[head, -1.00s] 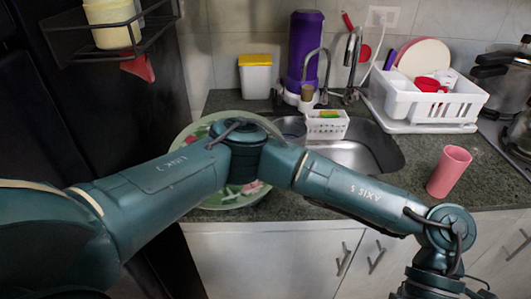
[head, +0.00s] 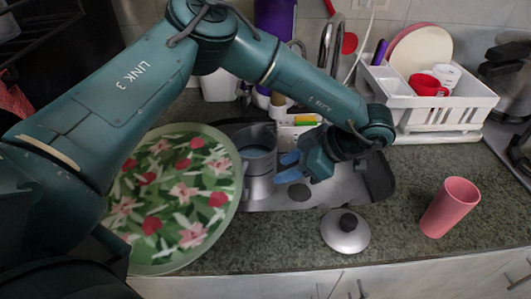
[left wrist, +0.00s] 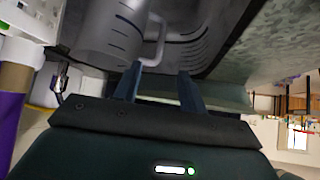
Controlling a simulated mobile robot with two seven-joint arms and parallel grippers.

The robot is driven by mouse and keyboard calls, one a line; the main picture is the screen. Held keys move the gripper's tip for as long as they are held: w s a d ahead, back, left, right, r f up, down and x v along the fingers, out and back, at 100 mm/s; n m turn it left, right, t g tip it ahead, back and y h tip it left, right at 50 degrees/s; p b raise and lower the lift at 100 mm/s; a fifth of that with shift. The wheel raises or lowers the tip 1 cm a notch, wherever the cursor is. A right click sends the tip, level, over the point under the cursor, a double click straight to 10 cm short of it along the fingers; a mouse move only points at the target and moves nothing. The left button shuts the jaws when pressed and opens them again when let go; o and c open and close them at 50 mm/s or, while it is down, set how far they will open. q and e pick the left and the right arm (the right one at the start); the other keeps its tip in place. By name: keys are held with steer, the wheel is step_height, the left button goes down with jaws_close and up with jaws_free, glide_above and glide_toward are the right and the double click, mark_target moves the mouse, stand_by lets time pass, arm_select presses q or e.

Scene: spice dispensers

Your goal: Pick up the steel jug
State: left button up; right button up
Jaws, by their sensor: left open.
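The steel jug (head: 257,160) stands in the left part of the sink, beside the patterned tray. My left gripper (head: 288,167) is just to its right, with blue fingers open and pointing at it. In the left wrist view the jug (left wrist: 112,35) is at the top, with its handle (left wrist: 157,45) just beyond the open fingertips (left wrist: 160,68). The handle lines up roughly with the gap between the fingers. I cannot tell whether any finger touches it. My right gripper is not in view.
A round floral tray (head: 232,205) leans left of the sink (head: 340,195). A silver lid (head: 345,236) and a pink cup (head: 449,207) are on the front counter. A white dish rack (head: 440,112) stands behind right. My left arm spans above the sink's back.

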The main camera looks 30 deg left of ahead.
arm_select(q)
steer(key=p, duration=0.2)
glide_toward(248, 184)
steer(key=shift+s+a+f, duration=0.4)
steer(key=shift+s+a, duration=0.4)
steer(key=shift+s+a+f, duration=0.35)
steer(key=shift+s+a, duration=0.4)
steer(key=shift+s, duration=0.05)
steer(key=shift+s+a+f, duration=0.4)
steer(key=shift+s+a, duration=0.4)
jaws_close()
steer(key=shift+w+r, duration=0.1)
steer(key=shift+w, duration=0.05)
